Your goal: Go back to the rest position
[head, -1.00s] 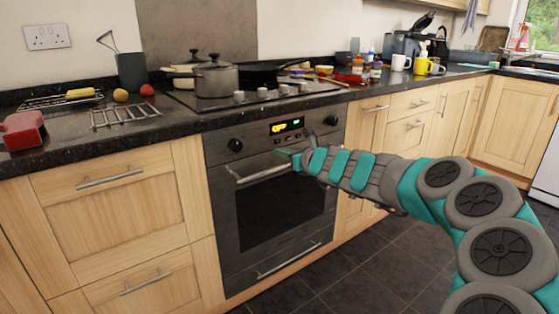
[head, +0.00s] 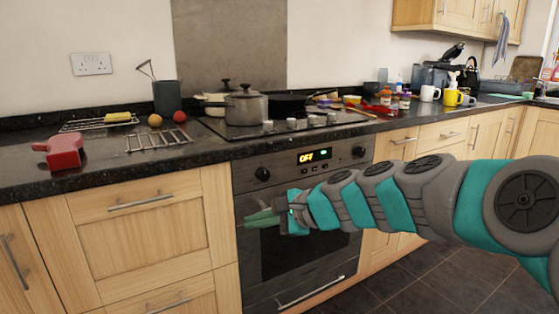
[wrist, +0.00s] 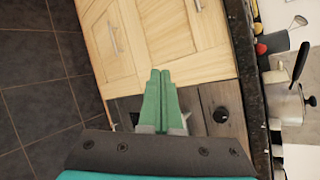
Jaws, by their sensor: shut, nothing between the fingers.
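My gripper (head: 262,219) has green fingers and is in front of the built-in oven (head: 345,252) in the head view, with my arm reaching in from the right. In the wrist view my gripper (wrist: 160,78) shows its two fingers pressed together with nothing between them. The fingers point toward the wooden cabinet (wrist: 165,35) left of the oven.
The dark countertop (head: 95,171) carries a red object (head: 60,152), wire racks (head: 158,140), a pot (head: 245,107) on the hob, and several mugs and bottles at the right. The tiled floor (head: 420,290) is clear where visible.

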